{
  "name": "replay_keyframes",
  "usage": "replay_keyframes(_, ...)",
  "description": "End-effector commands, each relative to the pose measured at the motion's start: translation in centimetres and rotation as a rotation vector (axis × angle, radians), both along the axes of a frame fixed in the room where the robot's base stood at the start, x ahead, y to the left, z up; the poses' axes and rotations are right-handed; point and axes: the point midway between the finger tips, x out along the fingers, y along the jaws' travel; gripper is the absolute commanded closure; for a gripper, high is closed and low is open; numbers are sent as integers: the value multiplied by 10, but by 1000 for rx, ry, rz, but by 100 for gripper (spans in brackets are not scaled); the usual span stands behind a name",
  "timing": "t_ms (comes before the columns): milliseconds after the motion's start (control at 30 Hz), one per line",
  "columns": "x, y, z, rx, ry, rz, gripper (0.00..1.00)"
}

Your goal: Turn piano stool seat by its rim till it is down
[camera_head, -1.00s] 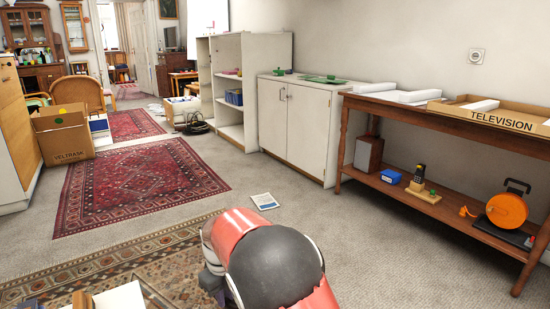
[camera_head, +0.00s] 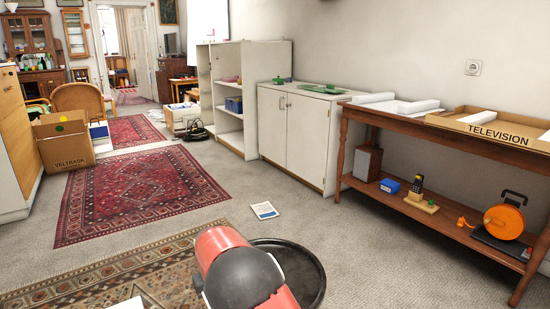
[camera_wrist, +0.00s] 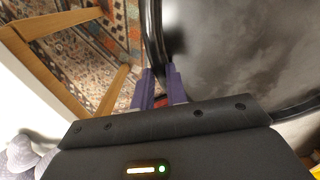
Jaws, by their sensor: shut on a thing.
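The piano stool seat (camera_head: 308,272) is a glossy black round disc with a raised rim, low at the bottom of the head view and partly hidden by my red and black arm. In the wrist view the seat (camera_wrist: 245,45) fills the upper right, its rim curving down past the fingertips. My gripper (camera_wrist: 160,82) has two purple fingers shut on the seat's rim at its left side. In the head view my gripper is hidden. The stool's screw and base are not clearly seen, so I cannot tell the seat's height.
Wooden legs or bars (camera_wrist: 45,70) stand left of the gripper over a patterned rug (camera_wrist: 75,50). A wooden console table (camera_head: 440,123) is at the right. A white cabinet (camera_head: 300,140) stands behind. A leaflet (camera_head: 264,210) lies on open carpet.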

Motion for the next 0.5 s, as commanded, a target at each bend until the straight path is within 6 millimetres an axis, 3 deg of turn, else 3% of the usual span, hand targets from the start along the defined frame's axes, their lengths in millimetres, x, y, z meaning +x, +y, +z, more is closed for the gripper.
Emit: replay_keyframes(500, 34, 8, 4, -10, -12, -179, 100)
